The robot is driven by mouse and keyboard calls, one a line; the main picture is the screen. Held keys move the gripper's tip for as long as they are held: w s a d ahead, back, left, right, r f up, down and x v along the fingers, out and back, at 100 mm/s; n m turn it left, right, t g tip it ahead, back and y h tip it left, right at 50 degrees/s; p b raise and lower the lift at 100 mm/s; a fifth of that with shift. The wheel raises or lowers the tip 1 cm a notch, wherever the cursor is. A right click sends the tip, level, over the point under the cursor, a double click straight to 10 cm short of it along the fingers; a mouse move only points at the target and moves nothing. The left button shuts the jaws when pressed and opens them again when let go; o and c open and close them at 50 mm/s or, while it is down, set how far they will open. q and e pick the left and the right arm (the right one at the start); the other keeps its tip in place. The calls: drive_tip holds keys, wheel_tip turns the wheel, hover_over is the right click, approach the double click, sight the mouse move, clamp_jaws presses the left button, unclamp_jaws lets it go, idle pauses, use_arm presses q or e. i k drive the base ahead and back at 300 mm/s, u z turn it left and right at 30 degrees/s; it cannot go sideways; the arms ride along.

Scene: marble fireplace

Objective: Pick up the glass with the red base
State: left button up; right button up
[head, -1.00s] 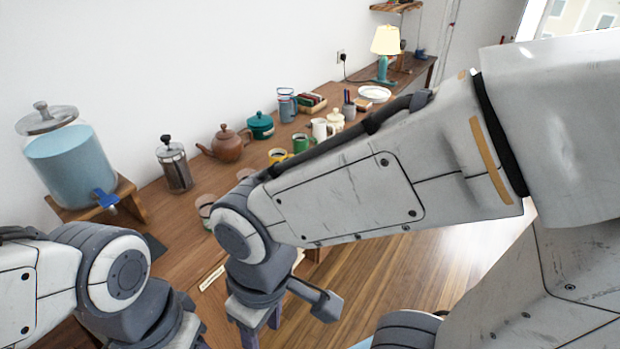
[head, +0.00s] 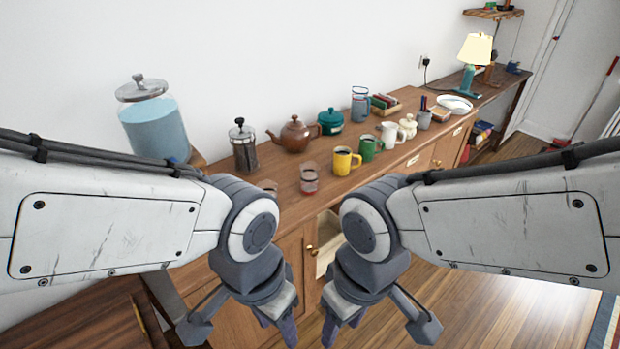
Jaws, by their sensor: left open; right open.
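A clear glass with a red base (head: 309,180) stands on the wooden sideboard, near its front edge, left of the yellow mug. A second glass (head: 268,186) stands to its left, partly hidden by my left arm, so the colour of its base is unclear. My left gripper (head: 276,324) points down in front of the sideboard, below and apart from the glasses. My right gripper (head: 341,324) points down beside it, also below and apart from the glasses. Both grippers are open and appear empty, their fingertips partly cut off or unclear.
A yellow mug (head: 345,161), a green mug (head: 371,148) and a white mug (head: 391,134) stand to the right. A teapot (head: 294,135) and French press (head: 243,146) stand behind. The floor at right is clear.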

sight(309, 170)
drive_tip(key=z, duration=1.25)
drive_tip(key=i, duration=1.4)
drive_tip(key=u, duration=2.5)
